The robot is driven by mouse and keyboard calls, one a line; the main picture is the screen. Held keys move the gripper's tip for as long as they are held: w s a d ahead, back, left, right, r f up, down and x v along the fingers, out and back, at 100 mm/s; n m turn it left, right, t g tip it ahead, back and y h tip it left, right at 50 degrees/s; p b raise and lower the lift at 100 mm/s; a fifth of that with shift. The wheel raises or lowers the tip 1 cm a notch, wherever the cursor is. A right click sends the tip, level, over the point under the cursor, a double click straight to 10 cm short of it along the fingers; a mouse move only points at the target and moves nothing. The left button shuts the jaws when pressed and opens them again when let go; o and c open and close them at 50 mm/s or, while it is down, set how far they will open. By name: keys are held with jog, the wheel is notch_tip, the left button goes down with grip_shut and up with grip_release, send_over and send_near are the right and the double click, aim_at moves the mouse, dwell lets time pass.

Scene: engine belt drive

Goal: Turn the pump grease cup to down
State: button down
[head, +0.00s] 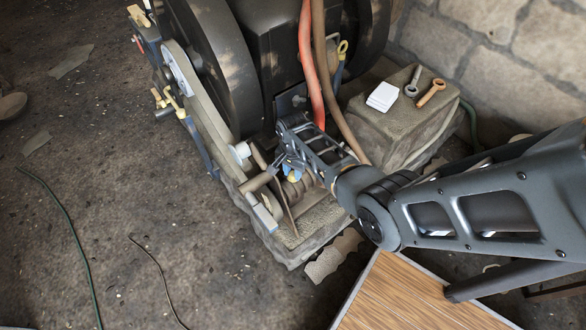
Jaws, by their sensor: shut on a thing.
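The pump (310,187) sits low on a stone block at the foot of the dark engine. A small brass piece, which looks like the pump grease cup (293,178), shows just below my gripper. My gripper (289,168) reaches in from the right, its fingers at the top of the pump and shut on the cup. The fingers and wrist hide most of the cup, so I cannot tell which way it points.
The engine's flywheels (222,65) and flat belt (200,105) stand behind and left of my gripper. Red and brown hoses (306,60) hang close behind my wrist. A stone block (410,125) holds tools and a white pad. A wooden board (410,295) lies at the front.

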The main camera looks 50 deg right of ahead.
aim_at(293, 173)
jog(key=m, duration=0.3)
jog(key=shift+m+p, duration=0.4)
jog(key=m, duration=0.3)
jog(key=shift+m, duration=0.3)
jog(key=m+p, duration=0.1)
jog(key=m, duration=0.4)
jog(key=shift+m, duration=0.7)
jog(key=c, duration=0.8)
grip_release()
jog(key=shift+r+p, duration=1.65)
jog(key=shift+r, duration=2.25)
